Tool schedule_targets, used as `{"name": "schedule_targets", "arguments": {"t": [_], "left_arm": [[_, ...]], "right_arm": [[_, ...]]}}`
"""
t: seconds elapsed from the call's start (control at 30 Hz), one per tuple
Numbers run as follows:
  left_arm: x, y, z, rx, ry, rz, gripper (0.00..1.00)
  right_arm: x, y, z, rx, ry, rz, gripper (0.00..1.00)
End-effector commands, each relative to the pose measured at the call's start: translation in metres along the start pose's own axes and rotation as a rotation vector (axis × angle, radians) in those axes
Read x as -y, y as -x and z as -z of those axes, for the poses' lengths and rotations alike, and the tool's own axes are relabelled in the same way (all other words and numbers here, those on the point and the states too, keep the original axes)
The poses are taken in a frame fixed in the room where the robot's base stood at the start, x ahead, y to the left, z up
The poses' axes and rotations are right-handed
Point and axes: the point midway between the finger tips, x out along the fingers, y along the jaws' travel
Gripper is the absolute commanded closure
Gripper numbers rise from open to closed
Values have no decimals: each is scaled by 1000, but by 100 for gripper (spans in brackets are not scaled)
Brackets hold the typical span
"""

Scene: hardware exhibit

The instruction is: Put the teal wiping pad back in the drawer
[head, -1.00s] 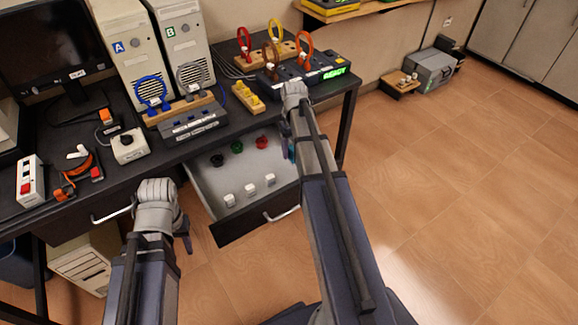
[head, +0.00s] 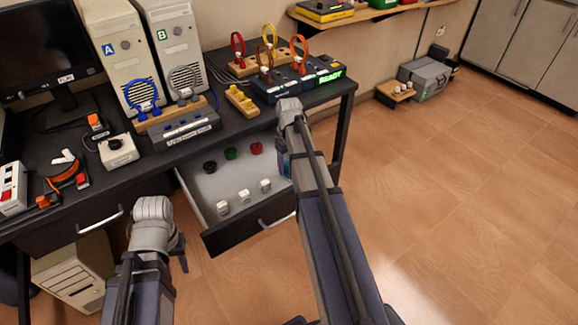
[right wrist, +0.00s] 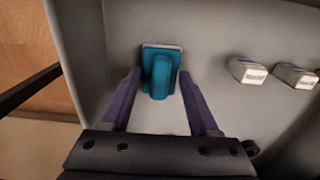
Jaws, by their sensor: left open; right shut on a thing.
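The teal wiping pad (right wrist: 160,75) is between the purple fingers of my right gripper (right wrist: 160,82) in the right wrist view, with the drawer's grey floor behind it. I cannot tell whether it touches that floor. In the head view, my right gripper (head: 284,166) is at the right end of the open drawer (head: 240,183), mostly hidden by my arm; a little teal of the pad shows there. My left gripper (head: 180,256) is open and empty, in front and to the left of the drawer.
White blocks (head: 244,195) stand in the drawer's front part, and black, green and red round pieces (head: 231,153) behind them. The desk (head: 150,168) above holds computer towers, a yellow block and a panel reading READY (head: 330,75).

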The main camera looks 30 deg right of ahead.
Motion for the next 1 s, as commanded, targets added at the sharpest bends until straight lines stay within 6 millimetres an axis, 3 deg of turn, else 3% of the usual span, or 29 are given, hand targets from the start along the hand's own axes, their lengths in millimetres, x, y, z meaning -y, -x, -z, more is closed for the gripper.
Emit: {"name": "schedule_targets", "arguments": {"t": [0.03, 0.07, 0.3, 0.73, 1.0], "left_arm": [[0, -3, 0, 0, 0, 0, 56], [0, -3, 0, 0, 0, 0, 56], [0, -2, 0, 0, 0, 0, 56], [0, 4, 0, 0, 0, 0, 56], [3, 30, -2, 0, 0, 0, 56]], "right_arm": [[0, -3, 0, 0, 0, 0, 83], [0, -3, 0, 0, 0, 0, 37], [0, -2, 0, 0, 0, 0, 10], [0, 4, 0, 0, 0, 0, 9], [0, 30, 0, 0, 0, 0, 9]]}}
